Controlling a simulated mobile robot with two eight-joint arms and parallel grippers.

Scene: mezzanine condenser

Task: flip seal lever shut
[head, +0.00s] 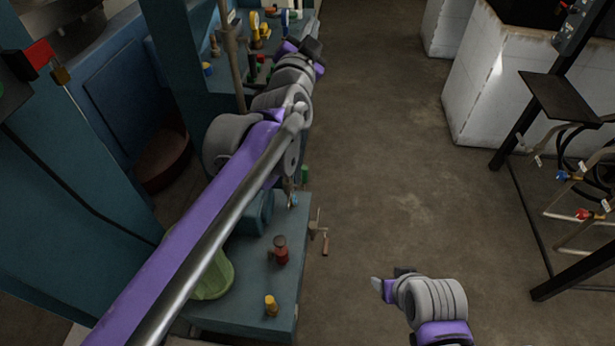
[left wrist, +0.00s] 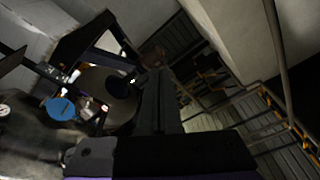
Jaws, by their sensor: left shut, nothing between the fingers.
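I cannot tell for sure which part is the seal lever. My left arm reaches across the teal machine in the head view. Its gripper (head: 312,48) is at the far end, near small coloured handles on the upper shelf, and its fingers are hard to make out. In the left wrist view the dark fingers (left wrist: 158,105) are together with nothing seen between them. A blue round handle (left wrist: 60,108) shows to their left, apart from them. My right gripper (head: 384,287) is low over the floor, away from the machine; its fingers are too small to judge.
The lower teal bench (head: 245,312) carries a red-topped knob (head: 281,250), a yellow knob (head: 271,305) and a green bowl (head: 214,278). A crank handle (head: 322,238) sticks out at its edge. A white block (head: 520,90) and a black frame stand right. The floor (head: 400,150) between is clear.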

